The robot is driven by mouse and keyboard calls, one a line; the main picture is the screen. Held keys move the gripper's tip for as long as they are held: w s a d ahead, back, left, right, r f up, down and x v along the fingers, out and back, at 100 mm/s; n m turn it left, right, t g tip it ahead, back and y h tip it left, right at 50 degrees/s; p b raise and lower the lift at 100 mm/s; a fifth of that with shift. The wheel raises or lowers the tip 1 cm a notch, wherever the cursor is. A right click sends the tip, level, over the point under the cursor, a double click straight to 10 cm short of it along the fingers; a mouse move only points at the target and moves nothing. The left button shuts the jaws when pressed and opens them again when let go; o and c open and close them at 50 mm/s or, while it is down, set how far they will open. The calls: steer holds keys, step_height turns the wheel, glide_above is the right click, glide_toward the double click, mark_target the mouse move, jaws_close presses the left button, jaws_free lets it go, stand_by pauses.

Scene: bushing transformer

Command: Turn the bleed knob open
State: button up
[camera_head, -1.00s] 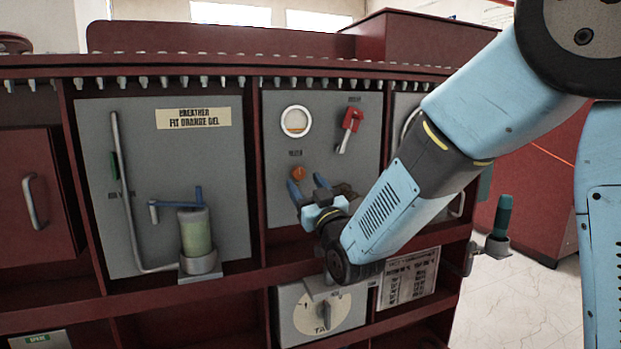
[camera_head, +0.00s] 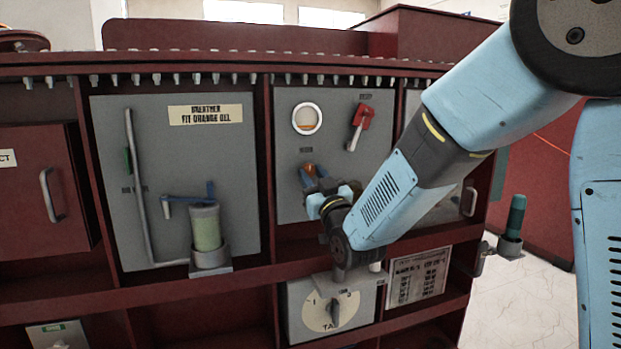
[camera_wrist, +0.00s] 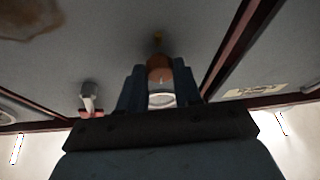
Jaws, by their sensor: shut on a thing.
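The orange bleed knob (camera_head: 309,169) is on the grey middle panel, below the round white-rimmed gauge. In the wrist view the knob (camera_wrist: 160,68) sits between the two dark fingers, on a short brass stem at the panel. My gripper (camera_head: 312,178) reaches the knob from the lower right and is shut on it; the wrist view shows the fingers (camera_wrist: 159,90) on both sides of it. A pale round end shows at the knob's near side. The fingers hide part of the knob in the head view.
The round gauge (camera_head: 307,118) is above. A breather cylinder (camera_head: 206,228) with a blue lever stands on the left panel. A tap dial (camera_head: 331,311) is below my wrist. Red frame posts and shelves border the panels.

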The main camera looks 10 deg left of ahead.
steer(key=c, duration=0.3)
steer(key=shift+s+a, duration=0.1)
steer(key=shift+a, duration=0.1)
steer(key=shift+d, duration=0.1)
